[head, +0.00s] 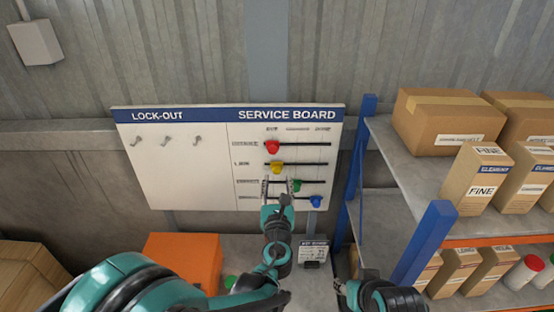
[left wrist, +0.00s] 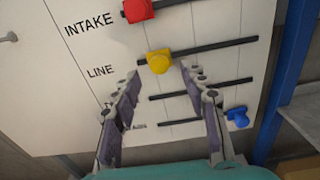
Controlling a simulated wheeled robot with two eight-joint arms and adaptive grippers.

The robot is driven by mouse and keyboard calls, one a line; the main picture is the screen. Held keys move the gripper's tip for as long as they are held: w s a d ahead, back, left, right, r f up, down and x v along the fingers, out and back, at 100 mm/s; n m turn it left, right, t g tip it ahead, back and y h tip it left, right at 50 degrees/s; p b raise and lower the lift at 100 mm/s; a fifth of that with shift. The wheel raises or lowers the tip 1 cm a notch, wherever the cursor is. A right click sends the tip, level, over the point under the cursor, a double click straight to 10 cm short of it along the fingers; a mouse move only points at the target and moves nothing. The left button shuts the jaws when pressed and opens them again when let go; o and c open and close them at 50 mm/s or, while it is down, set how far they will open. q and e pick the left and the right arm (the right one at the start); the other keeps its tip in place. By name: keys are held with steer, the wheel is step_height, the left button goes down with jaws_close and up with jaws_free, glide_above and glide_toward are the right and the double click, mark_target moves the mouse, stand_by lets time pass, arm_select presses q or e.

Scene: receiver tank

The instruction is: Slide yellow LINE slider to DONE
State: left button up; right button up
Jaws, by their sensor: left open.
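The yellow LINE slider (head: 277,168) is on the second rail of the service board (head: 215,185), near the rail's left end, under the leftmost column label. The column labels are too small to read. In the left wrist view the yellow knob (left wrist: 160,61) lies just beyond and between my fingertips. My left gripper (head: 278,183) is open in front of the board, just below the yellow knob, and its fingers (left wrist: 162,74) point at it. I see no contact. Part of my right arm (head: 380,298) shows at the bottom; its jaw state is unclear.
The red slider (head: 272,147) is above, the green slider (head: 296,185) and blue slider (head: 316,201) below and to the right. The yellow rail is clear rightward. A blue-post shelf (head: 425,240) stands right of the board; an orange box (head: 183,258) is below it.

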mark_target(277, 171)
arm_select(q)
steer(key=w, duration=0.6)
steer(key=shift+f+p, duration=0.1)
steer(key=shift+p, duration=0.25)
steer(key=shift+w, duration=0.35)
steer(key=shift+a, duration=0.1)
steer(key=shift+c, duration=0.3)
